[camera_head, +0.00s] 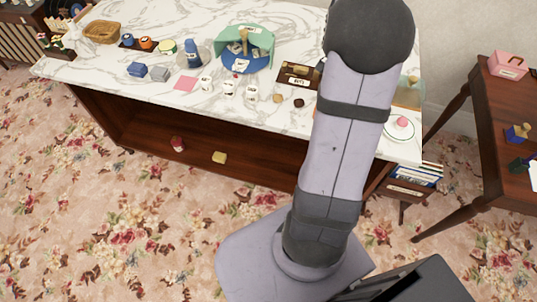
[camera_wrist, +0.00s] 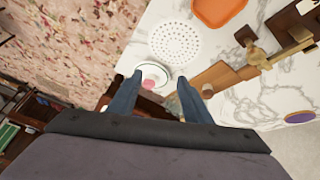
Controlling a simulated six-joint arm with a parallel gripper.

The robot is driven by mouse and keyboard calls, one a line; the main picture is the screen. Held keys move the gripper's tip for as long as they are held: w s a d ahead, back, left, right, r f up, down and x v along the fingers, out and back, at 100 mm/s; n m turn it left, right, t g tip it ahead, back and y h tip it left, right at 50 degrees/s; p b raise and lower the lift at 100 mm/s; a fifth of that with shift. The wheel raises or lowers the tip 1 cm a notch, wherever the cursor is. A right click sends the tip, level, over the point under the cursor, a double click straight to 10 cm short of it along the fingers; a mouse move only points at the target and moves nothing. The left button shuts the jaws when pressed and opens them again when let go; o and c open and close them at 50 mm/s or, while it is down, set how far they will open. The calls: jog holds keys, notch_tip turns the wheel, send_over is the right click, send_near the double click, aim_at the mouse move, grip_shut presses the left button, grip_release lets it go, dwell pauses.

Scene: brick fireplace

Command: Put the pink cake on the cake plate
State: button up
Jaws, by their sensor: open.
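The pink cake (camera_head: 401,122) sits on a round white plate with a thin green rim (camera_head: 396,136), near the right end of the marble counter. In the wrist view the pink cake (camera_wrist: 149,84) shows small on the pale plate (camera_wrist: 158,70), between my fingers and nearer the left one. My gripper (camera_wrist: 160,76) is open, with its two blue fingers spread and nothing held. I cannot tell how far above the plate the fingertips are. In the head view my arm hides the gripper.
In the wrist view a white perforated disc (camera_wrist: 176,43), an orange tray (camera_wrist: 218,10) and a brown cylinder (camera_wrist: 207,90) lie nearby. Several cups, boxes and a green stand (camera_head: 264,47) occupy the counter's left and middle. A side table (camera_head: 518,115) stands at right.

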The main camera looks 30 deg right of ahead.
jog(key=w+a+f+n+t+y, duration=0.1)
jog(key=w+a+f+n, duration=0.1)
jog(key=a+n, duration=0.65)
jog(key=w+a+f+n+t+y, duration=0.1)
jog(key=a+n, duration=0.2)
jog(key=a, duration=1)
jog(key=s+a+f+n+y, duration=0.1)
jog(key=s+a+n, duration=0.2)
jog(key=a+n, duration=0.2)
jog(key=s+a+f+n+y, duration=0.1)
jog(key=s+a+n, duration=0.1)
jog(key=a+n, duration=0.3)
jog(key=a, duration=0.4)
jog(key=shift+s+a+f+t+y, duration=0.15)
jog(key=shift+s+f+t+y, duration=0.15)
jog(key=shift+s+t, duration=0.1)
notch_tip(320, 180, up, 4)
jog(key=p, duration=0.4)
notch_tip(320, 180, down, 10)
jog(key=b, duration=1)
